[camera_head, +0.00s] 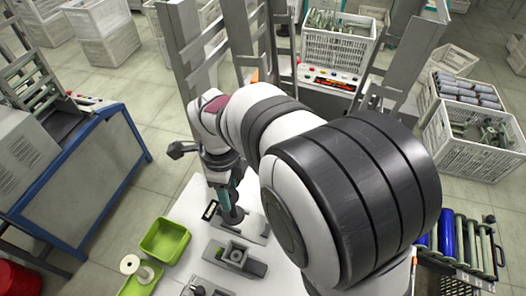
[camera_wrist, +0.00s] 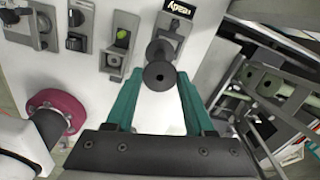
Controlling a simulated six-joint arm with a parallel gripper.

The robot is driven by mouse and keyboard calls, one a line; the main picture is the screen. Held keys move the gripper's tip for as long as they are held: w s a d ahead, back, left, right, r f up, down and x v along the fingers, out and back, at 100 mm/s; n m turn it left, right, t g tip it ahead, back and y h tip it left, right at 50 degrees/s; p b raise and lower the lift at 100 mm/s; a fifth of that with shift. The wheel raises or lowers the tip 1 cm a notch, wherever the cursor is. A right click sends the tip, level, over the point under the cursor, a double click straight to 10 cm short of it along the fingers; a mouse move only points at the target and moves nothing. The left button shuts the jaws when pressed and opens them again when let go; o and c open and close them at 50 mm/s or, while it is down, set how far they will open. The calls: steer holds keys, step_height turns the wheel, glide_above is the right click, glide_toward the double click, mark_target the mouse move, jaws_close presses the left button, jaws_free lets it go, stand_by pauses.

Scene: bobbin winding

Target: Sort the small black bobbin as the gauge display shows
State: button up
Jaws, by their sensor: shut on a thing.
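The small black bobbin (camera_wrist: 158,75) is between the teal fingertips of my gripper (camera_wrist: 159,80) in the wrist view, its round flange facing the camera. My gripper is shut on it. In the head view my gripper (camera_head: 229,200) points down over the white table, with the black bobbin (camera_head: 236,215) at its tips beside a grey fixture. The gauge display (camera_wrist: 180,8) is just beyond the bobbin in the wrist view; its upside-down text seems to read "Ready". The display also shows in the head view (camera_head: 209,210), left of the bobbin. Whether the bobbin touches the fixture is unclear.
A green bin (camera_head: 165,240) is at the table's left, with a second green bin (camera_head: 134,288) below it; a white spool (camera_head: 130,265) stands there. A grey fixture with a square block (camera_head: 235,257) is in front of my gripper. Grey uprights (camera_head: 240,40) rise behind my arm.

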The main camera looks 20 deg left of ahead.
steer(key=s+a+r+n, duration=0.2)
steer(key=s+a, duration=0.3)
steer(key=a, duration=0.2)
steer(key=s+a+r+n, duration=0.25)
steer(key=s+a, duration=0.25)
steer(key=a, duration=0.3)
steer(key=shift+s+f, duration=0.1)
steer(key=shift+f, duration=2.4)
steer(key=shift+f, duration=0.5)
steer(key=shift+f, duration=2.2)
steer(key=o, duration=1.1)
steer(key=shift+o, duration=0.2)
steer(key=shift+r, duration=0.1)
